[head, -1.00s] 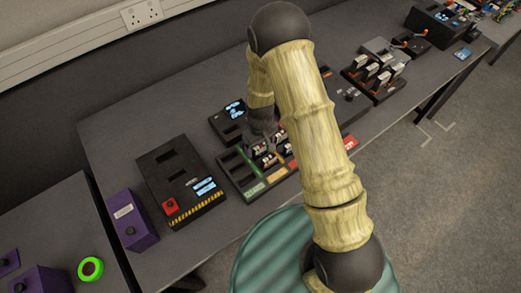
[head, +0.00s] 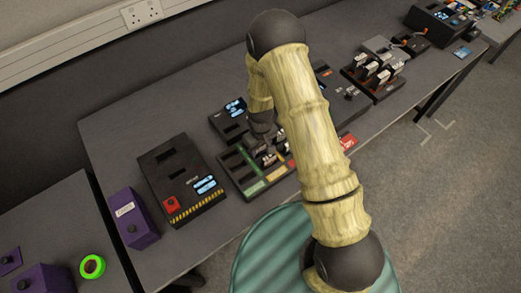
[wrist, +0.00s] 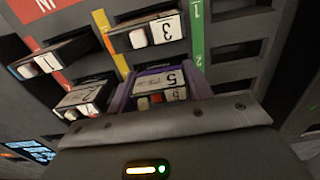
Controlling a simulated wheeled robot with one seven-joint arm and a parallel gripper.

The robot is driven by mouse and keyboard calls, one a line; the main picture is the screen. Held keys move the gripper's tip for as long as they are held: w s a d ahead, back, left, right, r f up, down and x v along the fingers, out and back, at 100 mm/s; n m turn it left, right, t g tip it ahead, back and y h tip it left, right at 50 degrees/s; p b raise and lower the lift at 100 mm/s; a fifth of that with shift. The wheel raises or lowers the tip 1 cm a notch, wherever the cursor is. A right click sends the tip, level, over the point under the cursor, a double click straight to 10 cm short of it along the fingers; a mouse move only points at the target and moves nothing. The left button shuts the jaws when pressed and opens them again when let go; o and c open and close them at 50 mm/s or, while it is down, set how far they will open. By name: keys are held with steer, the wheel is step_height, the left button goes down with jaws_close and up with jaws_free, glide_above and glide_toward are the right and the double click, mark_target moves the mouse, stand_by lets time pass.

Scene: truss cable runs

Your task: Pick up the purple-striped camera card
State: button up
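The purple-striped camera card (wrist: 162,82) has a white label marked 5. It sits in a slot of the black card rack (wrist: 228,62), between the yellow and green strips. My gripper (wrist: 162,97) is right over this card in the wrist view, with a purplish-grey finger on each side. The fingers look very close to the card's sides; whether they touch it I cannot tell. In the head view my gripper (head: 266,140) is down at the rack, with its fingertips hard to make out. My arm hides part of the rack there.
Other cards stand close by: one marked 3 (wrist: 152,34), one with a blue stripe (wrist: 48,60) and one beside the purple-striped card (wrist: 84,98). A black device with a red button (head: 181,180) lies left of the rack. Empty slots lie right of the green strip.

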steer(key=shift+c, duration=0.6)
steer(key=shift+r, duration=0.1)
steer(key=shift+r, duration=0.15)
step_height(320, 180, up, 10)
steer(key=shift+f+b, duration=0.2)
steer(key=shift+b, duration=0.95)
steer(key=shift+d+f, duration=0.1)
